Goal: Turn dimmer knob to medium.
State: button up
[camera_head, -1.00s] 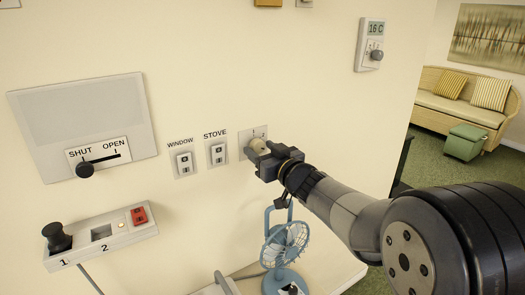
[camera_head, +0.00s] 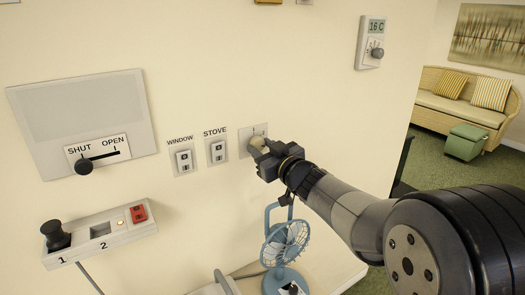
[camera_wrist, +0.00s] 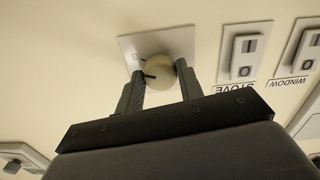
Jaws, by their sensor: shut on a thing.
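The dimmer knob (camera_wrist: 158,70) is a round cream knob on a pale square wall plate (camera_wrist: 183,42). In the wrist view my gripper (camera_wrist: 160,80) has one dark finger on each side of the knob and is shut on it. A dark mark shows on the knob's left side in that view, near the left fingertip. In the head view the plate (camera_head: 246,133) is right of the STOVE switch, and my gripper (camera_head: 260,150) covers most of the knob. The setting marks on the plate are mostly hidden or too small to read.
The STOVE switch (camera_head: 217,152) and WINDOW switch (camera_head: 184,161) are close on the left. A blue fan (camera_head: 284,245) stands below my gripper. A thermostat (camera_head: 370,43) reading 16 C is at upper right. A SHUT/OPEN slider (camera_head: 98,157) and a control box (camera_head: 100,233) are farther left.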

jog(key=n+b, duration=0.2)
jog(key=n, duration=0.3)
jog(key=shift+f, duration=0.1)
jog(key=shift+n+b, duration=1.05)
jog(key=shift+n, duration=1.45)
jog(key=o, duration=1)
jog(key=shift+d, duration=0.1)
jog(key=v, duration=1)
jog(key=shift+s+d, duration=0.25)
jog(key=shift+s, duration=0.1)
